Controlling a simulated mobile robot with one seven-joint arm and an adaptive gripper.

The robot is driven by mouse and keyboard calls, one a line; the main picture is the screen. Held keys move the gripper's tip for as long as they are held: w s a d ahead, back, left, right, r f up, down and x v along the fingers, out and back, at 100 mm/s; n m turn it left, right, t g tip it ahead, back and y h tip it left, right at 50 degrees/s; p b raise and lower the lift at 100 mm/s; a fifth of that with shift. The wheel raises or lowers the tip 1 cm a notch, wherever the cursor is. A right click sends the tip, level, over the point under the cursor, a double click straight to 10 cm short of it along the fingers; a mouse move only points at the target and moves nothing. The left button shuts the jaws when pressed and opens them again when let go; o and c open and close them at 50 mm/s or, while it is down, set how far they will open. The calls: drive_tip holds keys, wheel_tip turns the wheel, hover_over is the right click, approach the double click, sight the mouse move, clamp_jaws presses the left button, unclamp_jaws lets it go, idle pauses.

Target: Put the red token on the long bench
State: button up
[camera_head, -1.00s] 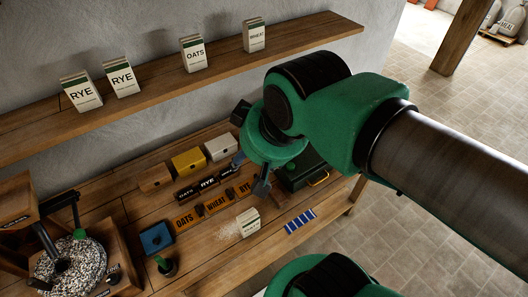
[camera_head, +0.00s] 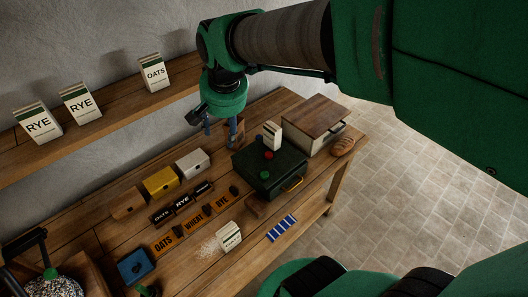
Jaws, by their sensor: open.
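The red token (camera_head: 268,155) is a small red round piece on top of a dark green box (camera_head: 262,186). A green round piece (camera_head: 264,175) and a small blue piece (camera_head: 259,138) are on the same box top. The box stands on the long wooden bench (camera_head: 214,262). My gripper (camera_head: 221,128) is open and points down over the back of the bench, left of and behind the green box. It is apart from the red token, and I see nothing held between its fingers.
A white carton (camera_head: 271,136) stands by the token. A wood-topped box (camera_head: 313,118) and a loaf (camera_head: 343,146) are at the bench's right end. Labelled blocks (camera_head: 193,220), small coloured boxes (camera_head: 160,182), a spilled bag (camera_head: 229,236) and blue strips (camera_head: 282,228) lie leftward. A shelf (camera_head: 110,117) hangs above.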

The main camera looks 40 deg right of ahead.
drive_tip(key=w+d+f+m+g, duration=0.2)
drive_tip(key=w+d+f+m, duration=0.65)
drive_tip(key=d, duration=0.45)
drive_tip(key=m+g, duration=0.2)
drive_tip(key=m, duration=0.3)
hover_over(269, 154)
wheel_tip(269, 154, down, 16)
drive_tip(key=shift+a+f+y, duration=0.15)
drive_tip(key=shift+a+y, duration=0.05)
drive_tip(key=shift+y, duration=0.2)
drive_tip(key=shift+f, duration=0.1)
drive_tip(key=shift+f, duration=4.2)
drive_tip(key=shift+f, duration=0.1)
drive_tip(key=shift+d+f, duration=0.2)
drive_tip(key=shift+f, duration=2.3)
